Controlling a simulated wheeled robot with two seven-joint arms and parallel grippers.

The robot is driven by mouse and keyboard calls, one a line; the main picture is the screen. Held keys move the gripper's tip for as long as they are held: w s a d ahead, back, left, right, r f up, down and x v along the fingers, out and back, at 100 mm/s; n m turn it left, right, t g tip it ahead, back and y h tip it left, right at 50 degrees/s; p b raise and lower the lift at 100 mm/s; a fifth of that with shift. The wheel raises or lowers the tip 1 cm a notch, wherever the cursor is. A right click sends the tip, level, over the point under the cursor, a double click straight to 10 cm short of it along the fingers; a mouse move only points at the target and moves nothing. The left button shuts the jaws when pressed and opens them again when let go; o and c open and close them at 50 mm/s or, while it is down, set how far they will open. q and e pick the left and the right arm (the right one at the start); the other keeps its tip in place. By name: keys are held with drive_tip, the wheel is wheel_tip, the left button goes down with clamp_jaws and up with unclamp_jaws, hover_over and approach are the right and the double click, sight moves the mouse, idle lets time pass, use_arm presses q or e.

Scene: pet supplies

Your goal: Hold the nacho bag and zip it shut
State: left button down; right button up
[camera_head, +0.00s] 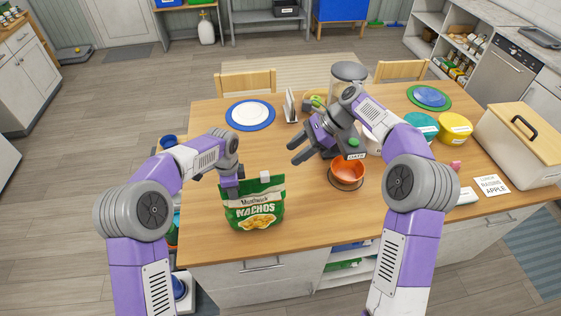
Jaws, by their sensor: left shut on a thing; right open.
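The green nacho bag (254,212) stands upright near the front edge of the wooden table, its printed front towards me. A small white piece, which looks like the zip slider (265,177), sits at the bag's top edge, right of the middle. My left gripper (229,186) is shut on the nacho bag at its top left corner; its fingertips partly cover that corner. My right gripper (297,152) is open and empty, above the table to the right of and beyond the bag, fingers pointing left. It is apart from the bag.
An orange bowl (348,172) stands right of the bag, under my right arm. A blue-rimmed plate (250,114) lies farther back. Teal (421,126) and yellow (455,127) containers and a wooden-lidded bin (522,142) stand at the right. The table between bag and plate is mostly clear.

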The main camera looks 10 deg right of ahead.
sight(265, 177)
drive_tip(key=x, duration=1.2)
clamp_jaws()
